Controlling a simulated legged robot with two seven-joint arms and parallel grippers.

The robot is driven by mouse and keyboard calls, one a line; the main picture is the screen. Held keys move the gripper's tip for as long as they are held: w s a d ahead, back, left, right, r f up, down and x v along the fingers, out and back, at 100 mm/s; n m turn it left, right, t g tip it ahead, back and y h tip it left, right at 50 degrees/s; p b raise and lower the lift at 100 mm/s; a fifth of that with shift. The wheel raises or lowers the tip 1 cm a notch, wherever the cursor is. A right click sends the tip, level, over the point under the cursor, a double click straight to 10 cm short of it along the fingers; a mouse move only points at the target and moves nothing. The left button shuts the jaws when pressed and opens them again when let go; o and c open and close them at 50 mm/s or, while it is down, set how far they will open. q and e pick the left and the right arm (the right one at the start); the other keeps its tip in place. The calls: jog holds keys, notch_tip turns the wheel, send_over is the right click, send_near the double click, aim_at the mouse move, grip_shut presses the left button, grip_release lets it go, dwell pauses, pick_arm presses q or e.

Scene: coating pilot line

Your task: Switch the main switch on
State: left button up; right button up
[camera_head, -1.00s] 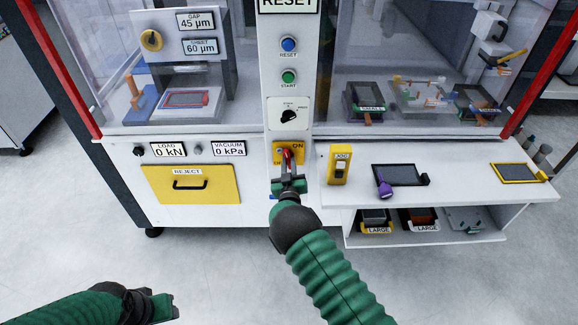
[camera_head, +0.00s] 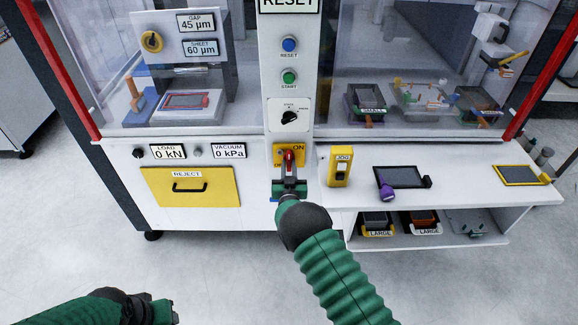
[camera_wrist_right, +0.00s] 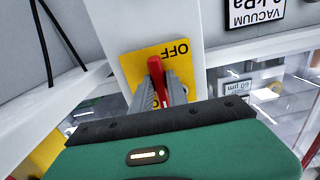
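The handle stands about upright in the head view. My right gripper (camera_head: 289,178) is at the handle from below. In the right wrist view, which looks upside down, the red handle (camera_wrist_right: 156,72) lies between the two grey fingers (camera_wrist_right: 162,88), which appear closed against its sides. The OFF label shows beyond it. My left gripper (camera_head: 163,309) is low at the left, away from everything; its fingers are unclear.
Above the switch are a black selector knob (camera_head: 290,117), a green START button (camera_head: 289,76) and a blue RESET button (camera_head: 289,44). A yellow JOG box (camera_head: 340,168) stands close on the right, on the white shelf (camera_head: 456,165). The yellow REJECT drawer (camera_head: 217,193) is left.

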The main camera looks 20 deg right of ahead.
jog(key=o, duration=0.3)
jog(key=shift+o, duration=0.2)
jog(key=shift+r, duration=0.1)
jog(key=p+v, duration=0.1)
jog(key=v, duration=1.6)
jog(key=shift+w, duration=0.1)
